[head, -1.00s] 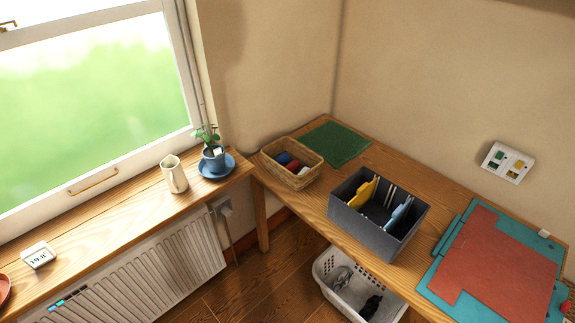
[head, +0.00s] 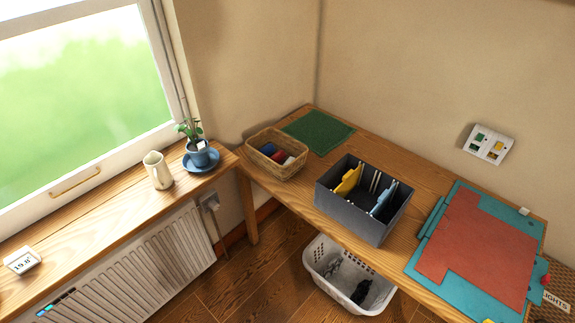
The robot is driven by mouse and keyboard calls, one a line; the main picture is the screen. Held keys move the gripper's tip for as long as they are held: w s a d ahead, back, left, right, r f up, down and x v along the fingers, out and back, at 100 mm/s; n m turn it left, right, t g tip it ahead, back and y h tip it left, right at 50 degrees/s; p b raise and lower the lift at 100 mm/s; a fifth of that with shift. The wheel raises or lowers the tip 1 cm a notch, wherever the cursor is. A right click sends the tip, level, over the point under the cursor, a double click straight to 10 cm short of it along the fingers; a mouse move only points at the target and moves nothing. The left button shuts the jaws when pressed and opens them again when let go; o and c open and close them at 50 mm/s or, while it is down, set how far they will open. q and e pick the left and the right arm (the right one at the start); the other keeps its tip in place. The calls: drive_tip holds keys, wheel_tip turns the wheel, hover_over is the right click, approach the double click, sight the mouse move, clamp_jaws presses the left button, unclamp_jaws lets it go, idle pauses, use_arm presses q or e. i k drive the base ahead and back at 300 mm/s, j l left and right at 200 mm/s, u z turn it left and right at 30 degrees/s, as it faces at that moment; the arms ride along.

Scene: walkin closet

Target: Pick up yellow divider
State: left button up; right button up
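The yellow divider (head: 348,179) stands in the left part of an open dark grey box (head: 345,212) on the wooden table. It leans a little, and its lower part is hidden by the box's front wall. A light blue divider (head: 384,198) stands in the right part of the same box, with thin white edges between the two. Neither of my grippers shows in the head view.
A wicker basket (head: 277,172) with rolled cloths and a green mat (head: 318,131) lie left of the box. A teal and red mat (head: 470,240) lies to its right. A white laundry basket (head: 322,275) stands on the floor below. A potted plant (head: 198,155) and jug (head: 157,171) stand on the windowsill.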

sight(350, 181)
drive_tip(key=i+j, duration=0.1)
drive_tip(key=i+j+z, duration=0.25)
drive_tip(key=z, duration=0.15)
drive_tip(key=i+j+z, duration=0.15)
drive_tip(key=j+z, duration=0.25)
